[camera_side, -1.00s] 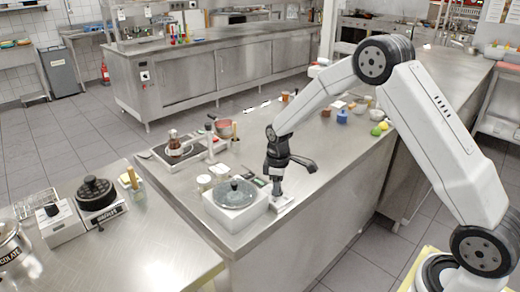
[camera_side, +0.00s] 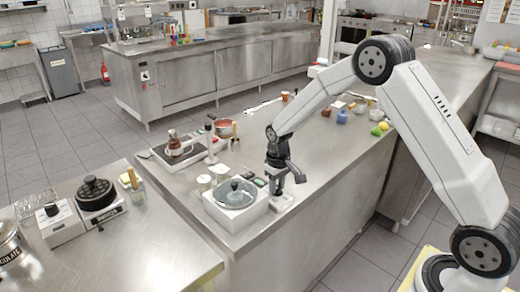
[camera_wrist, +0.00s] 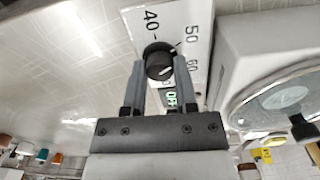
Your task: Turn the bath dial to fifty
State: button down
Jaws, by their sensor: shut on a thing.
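The bath is a white box (camera_side: 225,215) with a round lid (camera_side: 236,192), on the steel counter. Its white control panel (camera_side: 286,203) is at its right side. In the wrist view the panel (camera_wrist: 176,20) shows printed 40, 50 and 60 around a black dial (camera_wrist: 159,61). A small pale mark shows on the dial; I cannot tell which number it points to. A green display (camera_wrist: 172,99) beside the dial appears to read OFF. My gripper (camera_wrist: 159,70) is shut on the dial, one finger on each side. In the side view my gripper (camera_side: 276,187) hides the dial.
The bath wall (camera_wrist: 232,60) stands close to my gripper. White jars (camera_side: 205,182), a burner stand (camera_side: 178,150) and a red pan (camera_side: 223,127) are farther back.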

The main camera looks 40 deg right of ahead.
dwell(0.3)
jog(key=shift+c, duration=2)
grip_release()
jog(key=shift+r, duration=0.15)
jog(key=shift+r, duration=3.8)
jog(key=shift+s, duration=0.1)
jog(key=s+a+t, duration=0.1)
jog(key=s+a, duration=0.2)
jog(key=s, duration=0.7)
jog(key=s+a+t, duration=0.1)
jog(key=s+a, duration=0.2)
jog(key=s, duration=0.7)
jog(key=shift+n+t, duration=0.3)
jog(key=shift+n, duration=0.1)
